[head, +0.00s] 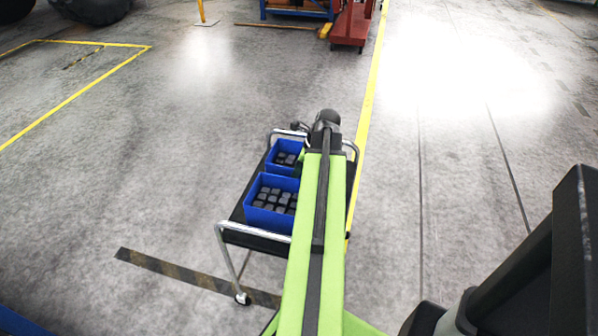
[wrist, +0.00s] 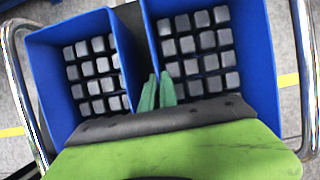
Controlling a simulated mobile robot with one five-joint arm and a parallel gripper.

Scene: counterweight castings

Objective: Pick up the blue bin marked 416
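Two blue bins stand on a dark cart; no number is readable on either. In the head view the nearer bin (head: 266,218) and the farther bin (head: 277,168) both hold dark castings, and my arm hides their right sides. In the wrist view the left bin (wrist: 48,75) and the right bin (wrist: 250,30) stand side by side with a narrow gap. My gripper (wrist: 158,78) has two green fingers close together at the right bin's left wall, seemingly one on each side. Whether they press on it cannot be told. In the head view the fingers are hidden behind my arm.
The cart (head: 238,232) has chrome end rails and casters. A yellow floor line (head: 367,100) runs along its right side, and a worn dark stripe (head: 180,276) lies in front. A red cart (head: 350,25) stands far back. The floor left is clear.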

